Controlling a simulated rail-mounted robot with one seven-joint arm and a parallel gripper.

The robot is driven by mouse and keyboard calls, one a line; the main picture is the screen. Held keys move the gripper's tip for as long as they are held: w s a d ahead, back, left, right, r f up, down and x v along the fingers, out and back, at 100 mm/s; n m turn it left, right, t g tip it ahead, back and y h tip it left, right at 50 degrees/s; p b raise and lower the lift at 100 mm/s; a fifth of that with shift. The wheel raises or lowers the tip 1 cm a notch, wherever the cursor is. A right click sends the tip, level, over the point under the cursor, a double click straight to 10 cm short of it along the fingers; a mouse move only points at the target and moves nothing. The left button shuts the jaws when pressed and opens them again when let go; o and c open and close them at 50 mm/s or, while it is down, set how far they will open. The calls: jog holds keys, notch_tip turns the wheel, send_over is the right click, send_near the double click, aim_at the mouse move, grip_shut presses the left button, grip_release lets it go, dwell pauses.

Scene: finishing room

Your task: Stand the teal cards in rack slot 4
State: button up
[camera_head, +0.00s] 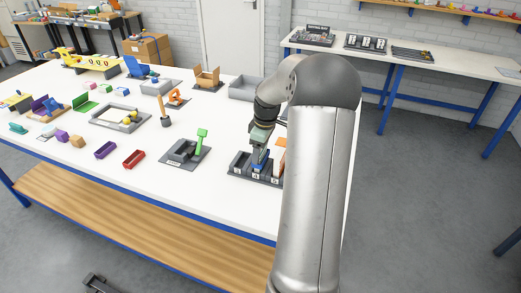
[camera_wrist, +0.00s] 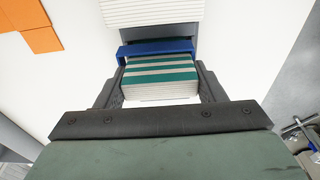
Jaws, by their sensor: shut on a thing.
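In the wrist view, my gripper (camera_wrist: 160,88) is shut on a stack of teal cards (camera_wrist: 162,72), with teal and pale stripes on top and white edges toward the camera. A blue piece (camera_wrist: 155,48) lies just beyond the stack; whether they touch is unclear. In the head view, my gripper (camera_head: 262,140) points down over the dark slotted rack (camera_head: 240,166) near the table's right end.
Orange cards (camera_head: 280,145) stand at the rack's right. A dark tray with a green lever (camera_head: 202,135) sits left of the rack. A red bin (camera_head: 133,158) and a purple bin (camera_head: 105,150) lie farther left. The table front (camera_head: 200,190) is clear.

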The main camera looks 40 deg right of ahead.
jog(key=shift+f, duration=0.35)
jog(key=shift+f, duration=0.2)
jog(key=o, duration=1.3)
notch_tip(320, 180, up, 12)
jog(key=s+b, duration=0.1)
jog(key=s+a+m, duration=0.1)
jog(key=s+a, duration=0.2)
jog(key=a, duration=0.6)
jog(key=s+a+m, duration=0.1)
jog(key=s+a, duration=0.2)
jog(key=a, duration=0.6)
jog(key=s+a+f+m, duration=0.1)
jog(key=s+a+f, duration=0.1)
jog(key=s+a, duration=0.2)
jog(key=s+a+f+m, duration=0.1)
jog(key=s+a+f, duration=0.1)
jog(key=s+a, duration=0.2)
jog(key=s+a+f+m, duration=0.2)
jog(key=s+a, duration=0.2)
jog(key=s, duration=0.4)
jog(key=shift+s+a+f+g+h, duration=0.2)
jog(key=shift+s+f+g+h, duration=0.05)
jog(key=shift+s+g+h, duration=0.05)
